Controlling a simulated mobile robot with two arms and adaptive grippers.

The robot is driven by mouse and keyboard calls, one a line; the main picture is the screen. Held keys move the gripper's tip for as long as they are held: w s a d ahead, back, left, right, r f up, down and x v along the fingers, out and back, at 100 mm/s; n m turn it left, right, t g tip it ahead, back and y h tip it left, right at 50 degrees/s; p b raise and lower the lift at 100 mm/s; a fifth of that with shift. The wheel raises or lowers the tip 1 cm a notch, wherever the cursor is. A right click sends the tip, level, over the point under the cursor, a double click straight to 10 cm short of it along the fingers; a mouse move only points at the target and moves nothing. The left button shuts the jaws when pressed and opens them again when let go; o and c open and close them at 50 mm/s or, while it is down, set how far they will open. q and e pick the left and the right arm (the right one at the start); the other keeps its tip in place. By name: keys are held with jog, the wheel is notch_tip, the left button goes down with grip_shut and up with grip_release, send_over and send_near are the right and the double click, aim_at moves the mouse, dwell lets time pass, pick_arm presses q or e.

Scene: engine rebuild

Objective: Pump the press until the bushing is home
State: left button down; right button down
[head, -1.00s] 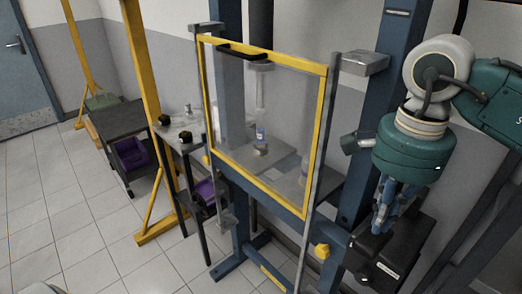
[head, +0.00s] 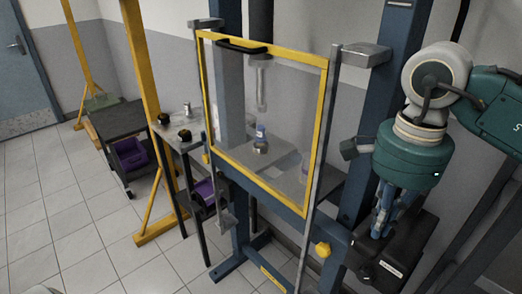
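The blue press (head: 228,100) stands in the middle, with a clear guard in a yellow frame (head: 322,125) across its front. Behind the guard, the pale ram (head: 262,85) hangs above a small bluish-white part (head: 261,131), which may be the bushing. That part stands on a small round piece (head: 260,147) on the press bed. How deep it sits cannot be told. My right gripper (head: 380,226) points down beside the black pump unit (head: 400,255) at the right. Its fingertips and any lever between them are unclear. My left gripper is out of view.
A small table (head: 172,133) with small dark and metal items stands left of the press. A dark cart (head: 118,120) with a purple bin (head: 130,153) is farther left. A yellow post (head: 142,110) rises between them. The tiled floor at lower left is clear.

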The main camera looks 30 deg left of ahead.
notch_tip(320, 180, down, 14)
jog(key=f+b, duration=0.1)
jog(key=b, duration=1)
notch_tip(320, 180, up, 18)
jog(key=p, duration=1.1)
jog(key=shift+f+p, duration=0.15)
jog(key=shift+p, duration=0.2)
jog(key=shift+f, duration=0.2)
notch_tip(320, 180, down, 17)
jog(key=b, duration=1.3)
notch_tip(320, 180, up, 17)
jog(key=p, duration=1.2)
jog(key=shift+r, duration=0.15)
jog(key=shift+f, duration=0.25)
